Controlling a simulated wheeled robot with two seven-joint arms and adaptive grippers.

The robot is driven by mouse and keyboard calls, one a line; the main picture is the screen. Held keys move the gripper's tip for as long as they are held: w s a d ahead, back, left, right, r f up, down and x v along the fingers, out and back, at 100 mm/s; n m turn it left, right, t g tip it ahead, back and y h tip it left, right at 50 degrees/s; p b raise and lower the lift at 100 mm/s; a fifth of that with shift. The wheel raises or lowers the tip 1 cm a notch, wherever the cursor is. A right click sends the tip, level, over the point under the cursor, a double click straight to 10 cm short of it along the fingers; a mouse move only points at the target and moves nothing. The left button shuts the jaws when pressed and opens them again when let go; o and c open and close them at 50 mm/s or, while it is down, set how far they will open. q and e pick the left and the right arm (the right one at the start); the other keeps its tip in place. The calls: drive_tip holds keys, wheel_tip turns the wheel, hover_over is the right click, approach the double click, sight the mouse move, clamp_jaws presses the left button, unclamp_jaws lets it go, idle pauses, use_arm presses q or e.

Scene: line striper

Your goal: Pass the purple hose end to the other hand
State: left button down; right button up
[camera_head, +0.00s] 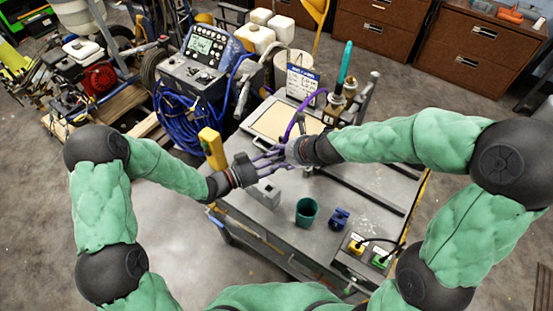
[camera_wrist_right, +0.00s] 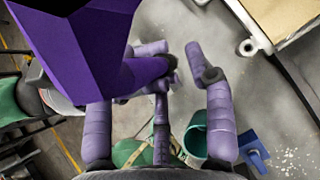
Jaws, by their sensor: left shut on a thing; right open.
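The purple hose (camera_head: 293,122) arches down over the table to the two grippers, which meet above the cart top. Its close, faceted purple body (camera_wrist_right: 75,45) fills the upper left of the right wrist view. My left gripper (camera_head: 266,161) is shut on the hose end, which is largely hidden among the fingers. My right gripper (camera_head: 283,154) is open beside the left one, its fingers close to the left gripper's fingers. In the right wrist view my right gripper's fingers (camera_wrist_right: 165,85) are spread, with the hose at their left side.
The grey cart top (camera_head: 345,205) lies below. On it stand a green cup (camera_head: 306,211), a blue part (camera_head: 339,217), a grey block (camera_head: 264,194) and a tray (camera_head: 268,124). A yellow part (camera_head: 212,148) is near my left wrist. A machine with blue hose coils (camera_head: 190,115) stands behind.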

drive_tip(key=shift+r, duration=0.1)
drive_tip(key=v, duration=1.2)
idle(1.4)
